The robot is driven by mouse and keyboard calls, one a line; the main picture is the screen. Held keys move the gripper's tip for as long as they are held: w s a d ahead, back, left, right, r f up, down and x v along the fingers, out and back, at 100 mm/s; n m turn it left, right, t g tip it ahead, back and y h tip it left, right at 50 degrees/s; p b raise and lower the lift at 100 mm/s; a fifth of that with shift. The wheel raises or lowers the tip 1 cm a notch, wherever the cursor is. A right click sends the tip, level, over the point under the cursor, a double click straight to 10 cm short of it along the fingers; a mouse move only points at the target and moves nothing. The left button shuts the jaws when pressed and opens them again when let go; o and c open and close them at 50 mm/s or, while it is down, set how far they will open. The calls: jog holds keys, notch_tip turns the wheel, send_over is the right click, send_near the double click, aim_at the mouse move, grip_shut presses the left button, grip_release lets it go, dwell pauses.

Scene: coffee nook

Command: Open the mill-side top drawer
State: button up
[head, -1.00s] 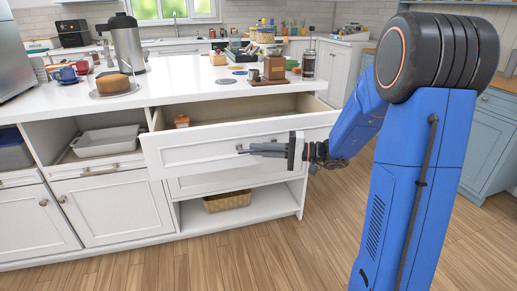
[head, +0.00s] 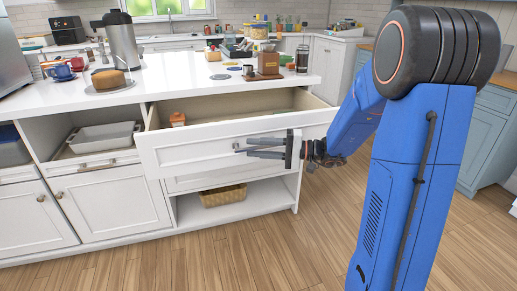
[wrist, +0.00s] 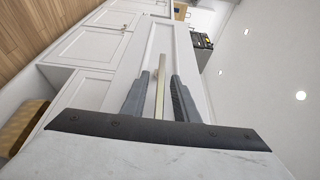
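The top drawer (head: 190,148) under the counter end with the brown mill (head: 268,64) is pulled well out, and its inside shows. A small orange-topped item (head: 178,119) stands in it. My gripper (head: 240,148) is at the drawer front, its fingers spread. In the wrist view my gripper (wrist: 160,85) has one finger on each side of the brass-coloured bar handle (wrist: 159,95), with a gap on both sides. The handle is mostly hidden by the fingers in the head view.
Below the drawer are another drawer front (head: 225,177) and an open shelf with a wicker basket (head: 223,196). A grey tray (head: 103,138) sits in the cubby to the left. A cake (head: 111,79) and a steel urn (head: 125,42) stand on the counter. The wooden floor in front is clear.

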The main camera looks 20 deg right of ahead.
jog(key=v, duration=1.7)
jog(key=shift+d, duration=0.2)
jog(key=shift+s, duration=0.15)
